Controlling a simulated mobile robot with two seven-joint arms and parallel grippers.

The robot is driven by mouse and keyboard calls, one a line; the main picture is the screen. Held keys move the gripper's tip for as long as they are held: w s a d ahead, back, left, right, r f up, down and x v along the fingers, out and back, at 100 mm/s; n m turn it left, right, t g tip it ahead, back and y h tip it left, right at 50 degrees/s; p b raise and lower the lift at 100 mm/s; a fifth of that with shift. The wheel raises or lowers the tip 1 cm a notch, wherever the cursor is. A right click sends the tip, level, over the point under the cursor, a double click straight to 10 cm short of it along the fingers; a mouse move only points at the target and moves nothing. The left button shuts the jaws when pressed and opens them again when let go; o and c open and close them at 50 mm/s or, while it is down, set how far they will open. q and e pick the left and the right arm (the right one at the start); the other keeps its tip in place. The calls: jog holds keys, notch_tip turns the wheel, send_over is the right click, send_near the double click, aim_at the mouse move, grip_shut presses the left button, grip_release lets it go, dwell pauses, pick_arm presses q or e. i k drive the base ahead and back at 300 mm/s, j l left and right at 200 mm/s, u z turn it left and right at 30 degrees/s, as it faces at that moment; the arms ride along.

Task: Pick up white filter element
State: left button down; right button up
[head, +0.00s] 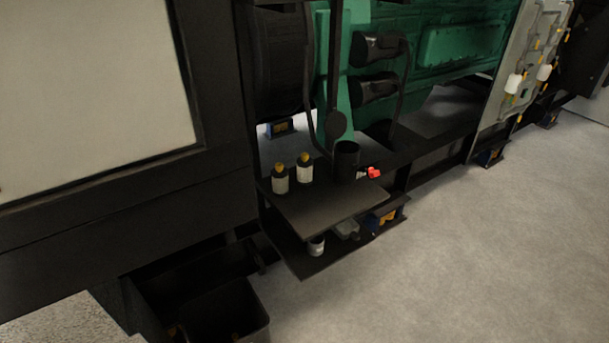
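I cannot tell for sure which thing is the white filter element. A small white cylinder with a dark top (316,246) stands on the lower shelf (296,262) of a dark two-tier cart, partly under the upper shelf. Two more white cylindrical pieces hang on the light grey panel at the right, a left one (513,83) and a right one (544,72), each with yellow beside it. Neither of my grippers shows in the head view.
The cart's upper shelf (322,212) holds two yellow-capped bottles (280,180), a black cup (346,158) and a red-ended tool (374,173). A green engine (465,45) stands behind. A black bin (228,312) is at lower left. The grey floor at right is clear.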

aim_at(280, 177)
jog(key=i+l, duration=0.2)
jog(key=i+l+u, duration=0.1)
jog(key=l, duration=0.35)
jog(key=i+l, duration=0.2)
jog(key=l, duration=0.15)
jog(key=i+l+u, duration=0.1)
jog(key=i+l, duration=0.25)
jog(key=l, duration=0.3)
jog(key=i+l+u, duration=0.1)
jog(key=l, duration=0.25)
